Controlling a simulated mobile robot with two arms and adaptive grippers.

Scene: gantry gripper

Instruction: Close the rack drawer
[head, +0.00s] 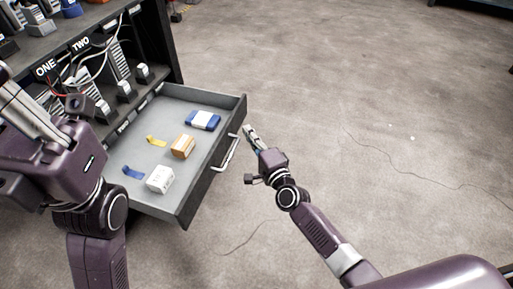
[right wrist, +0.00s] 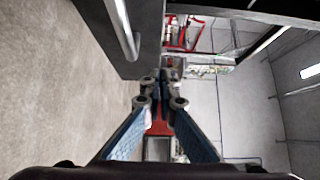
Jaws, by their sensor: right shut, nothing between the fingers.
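The rack drawer (head: 189,209) is pulled out of the dark rack at the left of the head view. Its light grey inside shows. A metal bar handle (head: 228,154) is on its front face, and the handle also shows at the top left of the right wrist view (right wrist: 124,30). My right gripper (head: 249,131) is shut and empty, just right of the drawer front near the handle's far end. I cannot tell whether it touches. In the right wrist view its fingertips (right wrist: 161,101) are together. My left arm is at the left, and its fingertips cannot be made out.
The drawer holds a blue-and-white box (head: 203,120), an orange box (head: 183,146), a white box (head: 160,179), a yellow strip (head: 157,141) and a blue strip (head: 133,172). The rack (head: 158,48) has cables and labels ONE and TWO. Open floor (head: 350,100) lies to the right.

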